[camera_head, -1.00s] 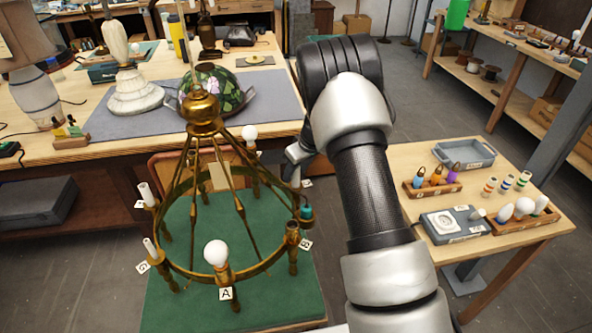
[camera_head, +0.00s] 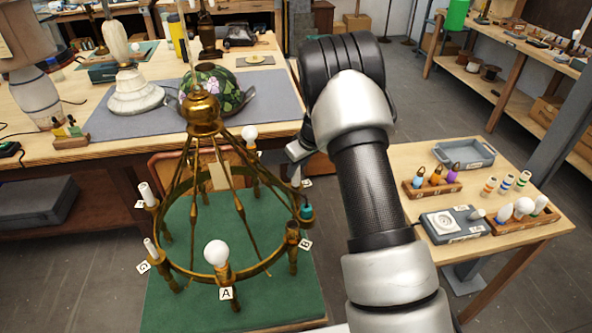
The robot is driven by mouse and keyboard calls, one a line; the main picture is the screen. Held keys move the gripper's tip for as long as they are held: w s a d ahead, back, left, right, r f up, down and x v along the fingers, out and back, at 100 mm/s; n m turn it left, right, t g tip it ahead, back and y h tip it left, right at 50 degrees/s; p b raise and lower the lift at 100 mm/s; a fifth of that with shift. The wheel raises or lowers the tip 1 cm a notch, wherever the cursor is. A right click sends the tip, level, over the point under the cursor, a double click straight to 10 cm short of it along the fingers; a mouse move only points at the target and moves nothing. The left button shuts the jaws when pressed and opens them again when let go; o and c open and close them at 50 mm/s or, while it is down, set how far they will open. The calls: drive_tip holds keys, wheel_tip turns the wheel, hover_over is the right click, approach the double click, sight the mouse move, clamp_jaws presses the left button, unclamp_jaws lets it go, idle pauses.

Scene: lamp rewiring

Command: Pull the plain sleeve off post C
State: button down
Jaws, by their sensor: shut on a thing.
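The brass ring lamp (camera_head: 166,262) stands on a green mat, with posts around its ring and letter tags. My gripper (camera_head: 297,166) is at the ring's right rear side, partly hidden by my arm. It is shut on a small pale piece, apparently the plain sleeve (camera_head: 297,177), at what seems to be post C. The tag there (camera_head: 308,183) is too small to read. I cannot tell whether the sleeve is still around the post or clear of it. A teal fitting (camera_head: 306,211) sits just below and right of the sleeve.
A white bulb (camera_head: 250,132) stands behind my gripper's left; another (camera_head: 216,253) is on post A. The lamp's slanting rods (camera_head: 240,165) are left of my gripper. The side table (camera_head: 527,250) holds trays and small parts at the right.

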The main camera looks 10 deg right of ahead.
drive_tip(key=shift+r+p, duration=1.2)
drive_tip(key=shift+r, duration=3.4)
